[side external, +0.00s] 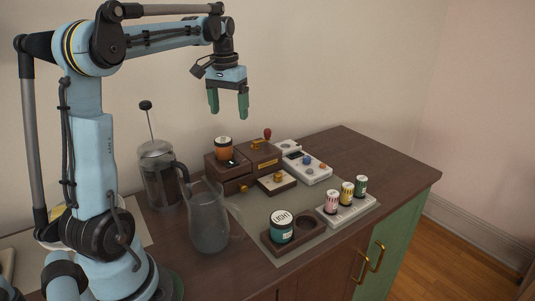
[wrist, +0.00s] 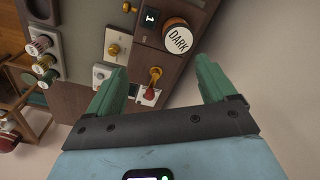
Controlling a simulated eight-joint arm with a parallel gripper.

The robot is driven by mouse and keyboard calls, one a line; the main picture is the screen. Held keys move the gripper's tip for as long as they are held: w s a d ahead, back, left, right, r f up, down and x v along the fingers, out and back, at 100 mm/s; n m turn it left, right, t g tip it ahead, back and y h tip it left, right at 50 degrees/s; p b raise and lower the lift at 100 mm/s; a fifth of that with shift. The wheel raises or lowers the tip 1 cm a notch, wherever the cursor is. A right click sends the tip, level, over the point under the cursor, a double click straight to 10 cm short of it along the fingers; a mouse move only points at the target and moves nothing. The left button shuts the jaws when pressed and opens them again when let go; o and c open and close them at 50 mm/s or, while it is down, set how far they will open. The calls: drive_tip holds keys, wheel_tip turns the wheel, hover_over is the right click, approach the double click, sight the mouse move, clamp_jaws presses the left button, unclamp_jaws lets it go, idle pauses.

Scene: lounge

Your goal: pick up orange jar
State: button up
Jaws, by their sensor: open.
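My gripper (side external: 229,109) is open and empty, with green fingers pointing down. It hangs in the air above the jar, with a clear gap. In the wrist view my gripper (wrist: 163,73) shows both fingers apart, with the lid beyond them.
A teal jar marked "LIGHT" (side external: 282,226) sits in a wooden holder at the front. A glass pitcher (side external: 208,220) and French press (side external: 158,175) stand at left. Several small jars (side external: 346,193) and a white control panel (side external: 306,166) are at right. The cabinet's far right corner is clear.

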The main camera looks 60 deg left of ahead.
sight(223, 140)
drive_tip(key=shift+n, duration=0.3)
drive_tip(key=a+f, duration=0.1)
drive_tip(key=f, duration=0.1)
drive_tip(key=a+f, duration=0.1)
drive_tip(key=f, duration=0.4)
drive_tip(key=shift+s+a, duration=0.3)
drive_tip(key=shift+a, duration=0.1)
drive_tip(key=shift+s+a+f, duration=0.1)
drive_tip(key=shift+s+f, duration=0.05)
drive_tip(key=shift+f, duration=1.2)
drive_tip(key=shift+s+f, duration=0.1)
drive_tip(key=shift+f, duration=1.2)
drive_tip(key=c, duration=1.3)
drive_tip(key=shift+r, duration=0.1)
